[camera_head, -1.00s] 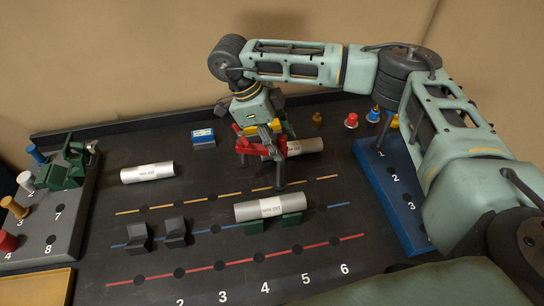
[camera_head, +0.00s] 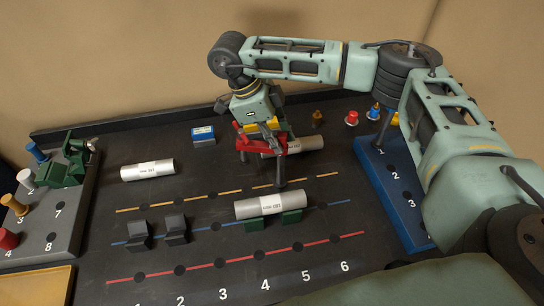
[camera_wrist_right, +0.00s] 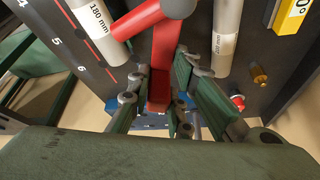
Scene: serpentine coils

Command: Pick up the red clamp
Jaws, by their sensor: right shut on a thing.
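The red clamp (camera_head: 248,142) is in my right gripper (camera_head: 271,124), over the middle back of the black board. In the right wrist view, the clamp's red bar (camera_wrist_right: 165,50) runs between the green finger pads of the right gripper (camera_wrist_right: 172,88). A dark post (camera_head: 280,172) hangs below the clamp's right end in the head view. I cannot tell whether its lower end touches the board. My left gripper is not in view.
A silver tube (camera_head: 308,144) lies just behind the clamp, partly hidden. Another tube (camera_head: 268,207) rests on green blocks in front, and one (camera_head: 148,170) lies left. A blue numbered rack (camera_head: 405,205) stands right, a grey rack (camera_head: 70,225) left.

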